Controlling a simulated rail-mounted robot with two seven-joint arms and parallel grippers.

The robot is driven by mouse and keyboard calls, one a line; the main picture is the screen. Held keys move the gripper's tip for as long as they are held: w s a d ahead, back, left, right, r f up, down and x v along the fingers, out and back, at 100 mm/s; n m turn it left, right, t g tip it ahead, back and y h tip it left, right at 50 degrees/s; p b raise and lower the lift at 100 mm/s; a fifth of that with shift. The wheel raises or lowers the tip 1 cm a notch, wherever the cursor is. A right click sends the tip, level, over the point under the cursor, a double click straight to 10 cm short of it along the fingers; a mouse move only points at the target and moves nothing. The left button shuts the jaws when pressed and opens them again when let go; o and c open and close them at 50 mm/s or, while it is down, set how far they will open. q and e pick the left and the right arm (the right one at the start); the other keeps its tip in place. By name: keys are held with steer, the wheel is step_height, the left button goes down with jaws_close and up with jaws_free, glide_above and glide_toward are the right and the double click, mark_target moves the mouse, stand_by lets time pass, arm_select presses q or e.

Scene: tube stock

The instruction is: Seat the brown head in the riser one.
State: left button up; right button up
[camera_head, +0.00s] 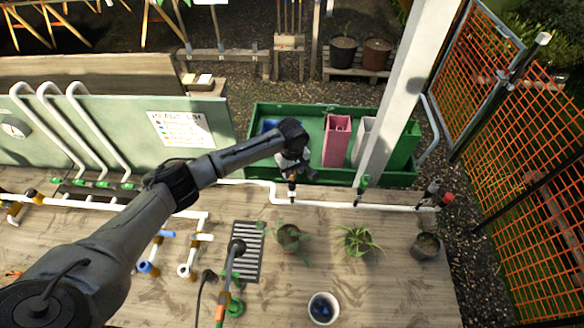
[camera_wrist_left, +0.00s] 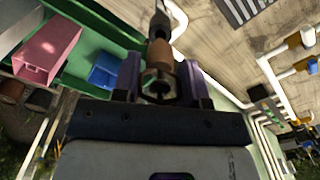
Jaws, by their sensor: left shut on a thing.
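My left gripper (camera_head: 291,168) is over the white pipe at the back edge of the wooden deck. In the left wrist view my left gripper (camera_wrist_left: 159,68) has its two purple-grey fingers shut on the brown head (camera_wrist_left: 159,52), a short brown cylinder. The head's far end lines up with a grey, dark-tipped upright (camera_wrist_left: 159,22), which looks like the riser below the gripper (camera_head: 292,198). I cannot tell if the head is touching it or seated. In the head view the gripper mostly hides the brown head. My right gripper is not in view.
Another riser with a green top (camera_head: 362,184) stands right of the gripper, beside a white post (camera_head: 408,90). A green tray (camera_head: 262,112) with a pink bin (camera_head: 337,140) lies behind. Potted plants (camera_head: 289,237) and a dark grate (camera_head: 247,262) are in front.

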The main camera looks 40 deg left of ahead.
arm_select(q)
steer(key=shift+f, duration=0.5)
stand_by(0.5)
steer(key=shift+f, duration=0.2)
stand_by(0.4)
steer(key=shift+f+p, duration=0.3)
steer(key=shift+p, duration=0.25)
steer(key=shift+f, duration=0.1)
steer(key=shift+f, duration=0.5)
stand_by(0.7)
steer(key=o, duration=1)
steer(key=shift+c, duration=0.2)
steer(key=shift+r, duration=0.15)
